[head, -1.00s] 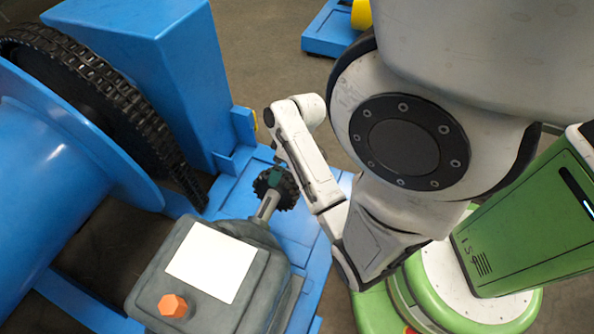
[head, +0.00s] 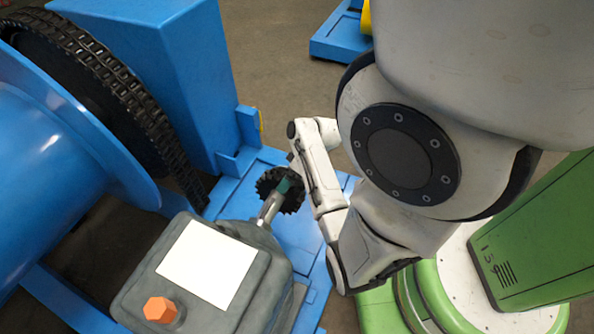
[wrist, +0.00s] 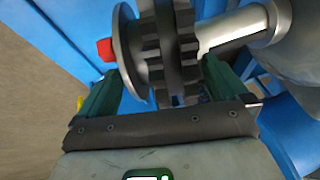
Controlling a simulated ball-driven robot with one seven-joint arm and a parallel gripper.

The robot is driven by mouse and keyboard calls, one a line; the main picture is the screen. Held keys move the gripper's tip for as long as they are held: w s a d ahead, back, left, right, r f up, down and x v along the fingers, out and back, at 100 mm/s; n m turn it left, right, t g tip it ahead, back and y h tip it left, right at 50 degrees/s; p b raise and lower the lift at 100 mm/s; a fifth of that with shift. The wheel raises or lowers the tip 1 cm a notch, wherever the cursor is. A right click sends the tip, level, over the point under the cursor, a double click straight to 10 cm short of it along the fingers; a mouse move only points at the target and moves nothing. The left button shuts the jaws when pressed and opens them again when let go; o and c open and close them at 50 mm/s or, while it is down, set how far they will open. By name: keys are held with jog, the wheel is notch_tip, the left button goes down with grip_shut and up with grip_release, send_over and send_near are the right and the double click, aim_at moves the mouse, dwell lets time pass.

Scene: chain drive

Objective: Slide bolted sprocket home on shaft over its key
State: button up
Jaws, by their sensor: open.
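The black toothed sprocket (head: 270,182) sits on the grey shaft (head: 270,208) that sticks out of the motor box (head: 208,272). In the wrist view the sprocket (wrist: 172,45) shows edge-on, with a round metal flange (wrist: 128,50) on its left and bare shaft (wrist: 232,32) on its right. My gripper (wrist: 160,75) is open. Its green fingers stand on either side of the sprocket and flange, with a gap visible on the right. In the head view my gripper (head: 285,185) partly covers the sprocket. The key and the shaft's far end cannot be made out.
A large blue drum (head: 70,165) and a black chain wheel (head: 105,75) stand at the left. A blue housing (head: 180,85) rises behind the blue base (head: 300,232). A red piece (wrist: 105,48) shows beside the flange. Grey floor lies beyond.

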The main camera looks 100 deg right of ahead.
jog(key=shift+x, duration=0.8)
